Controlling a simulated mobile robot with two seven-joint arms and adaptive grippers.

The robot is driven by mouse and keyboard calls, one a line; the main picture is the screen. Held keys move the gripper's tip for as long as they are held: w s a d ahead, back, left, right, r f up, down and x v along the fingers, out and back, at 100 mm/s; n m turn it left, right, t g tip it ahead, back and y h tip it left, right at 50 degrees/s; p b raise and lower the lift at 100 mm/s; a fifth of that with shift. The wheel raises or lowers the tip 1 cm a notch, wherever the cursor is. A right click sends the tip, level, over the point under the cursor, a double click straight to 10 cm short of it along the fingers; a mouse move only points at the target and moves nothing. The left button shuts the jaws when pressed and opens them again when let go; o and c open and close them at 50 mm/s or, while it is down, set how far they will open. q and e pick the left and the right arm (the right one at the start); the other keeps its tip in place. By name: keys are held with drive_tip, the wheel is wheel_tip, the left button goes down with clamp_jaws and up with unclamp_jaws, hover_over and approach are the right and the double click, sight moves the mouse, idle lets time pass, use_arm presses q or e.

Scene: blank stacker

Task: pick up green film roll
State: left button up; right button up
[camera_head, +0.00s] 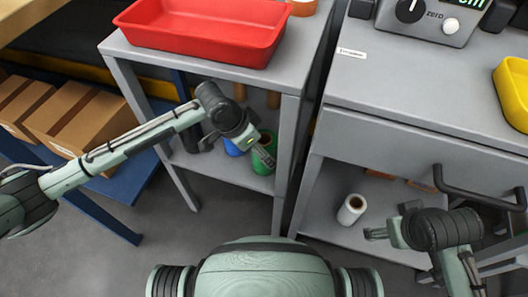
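The green film roll (269,140) stands on the lower shelf of the left grey table, near the right front leg. My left gripper (266,158) is right in front of it in the picture and covers part of it. I cannot tell whether the fingers touch the roll or whether they are open. My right gripper (374,234) points left on the right side, below and to the right of a white roll (351,209). Its finger opening is too small to judge.
A blue roll (233,147) stands left of the green one. The table's right front leg (287,150) is close beside the green roll. A red tray (200,42) sits on the tabletop above. A drawer handle (478,190) juts out above my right arm. Cardboard boxes (85,122) sit far left.

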use_arm(q)
drive_tip(key=x, duration=0.4)
drive_tip(key=shift+f+b, duration=0.3)
drive_tip(key=shift+f, duration=0.1)
use_arm(e)
drive_tip(key=w+a, duration=0.1)
drive_tip(key=w+r+t, duration=0.1)
drive_tip(key=w+a+t, duration=0.1)
drive_tip(key=shift+w+a+r+n+y, duration=0.2)
drive_tip(key=shift+w+a+n+y, duration=0.1)
drive_tip(key=shift+w+a, duration=0.1)
use_arm(q)
drive_tip(key=c, duration=1.5)
drive_tip(key=shift+c, duration=0.5)
use_arm(e)
drive_tip(key=shift+d, duration=0.1)
use_arm(q)
drive_tip(key=shift+r, duration=0.15)
